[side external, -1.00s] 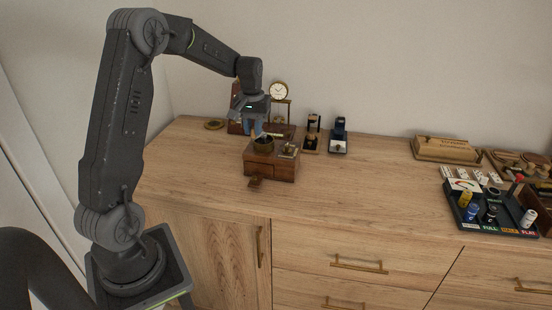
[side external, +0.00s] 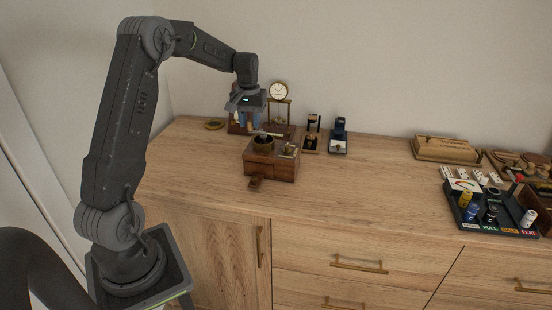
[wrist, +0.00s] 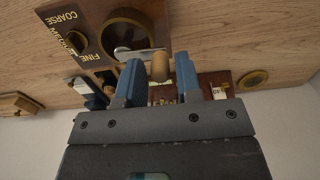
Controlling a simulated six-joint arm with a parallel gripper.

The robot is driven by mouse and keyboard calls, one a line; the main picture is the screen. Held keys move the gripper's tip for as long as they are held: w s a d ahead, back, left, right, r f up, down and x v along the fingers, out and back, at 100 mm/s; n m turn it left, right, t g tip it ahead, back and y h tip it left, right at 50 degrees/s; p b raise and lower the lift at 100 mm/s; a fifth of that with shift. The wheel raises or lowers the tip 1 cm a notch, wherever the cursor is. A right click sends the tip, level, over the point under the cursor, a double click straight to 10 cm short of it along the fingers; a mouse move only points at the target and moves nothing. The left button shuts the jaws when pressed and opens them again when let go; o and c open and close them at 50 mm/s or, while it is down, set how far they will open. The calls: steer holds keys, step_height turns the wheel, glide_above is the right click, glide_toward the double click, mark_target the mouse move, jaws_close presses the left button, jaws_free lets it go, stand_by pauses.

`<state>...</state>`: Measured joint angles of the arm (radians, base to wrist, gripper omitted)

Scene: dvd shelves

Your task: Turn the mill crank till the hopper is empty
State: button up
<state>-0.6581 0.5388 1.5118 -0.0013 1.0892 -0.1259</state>
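In the wrist view the mill's top (wrist: 85,27) carries grind labels, and a pale metal crank arm (wrist: 135,53) runs from the hopper rim to a wooden knob (wrist: 160,67). My gripper (wrist: 158,78) has its blue fingers either side of this knob, with narrow gaps showing. In the side view my gripper (side external: 248,121) is just behind the hopper.
A small clock (side external: 279,91) on a stand is close behind my gripper. Two dark watch stands (side external: 338,138) are right of the mill. A brass disc (side external: 214,125) lies at left. A dark tray (side external: 488,226) with small canisters is far right. The middle of the top is clear.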

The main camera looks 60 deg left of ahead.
steer(key=shift+o, duration=1.2)
steer(key=shift+r, duration=0.1)
steer(key=shift+r, duration=3.4)
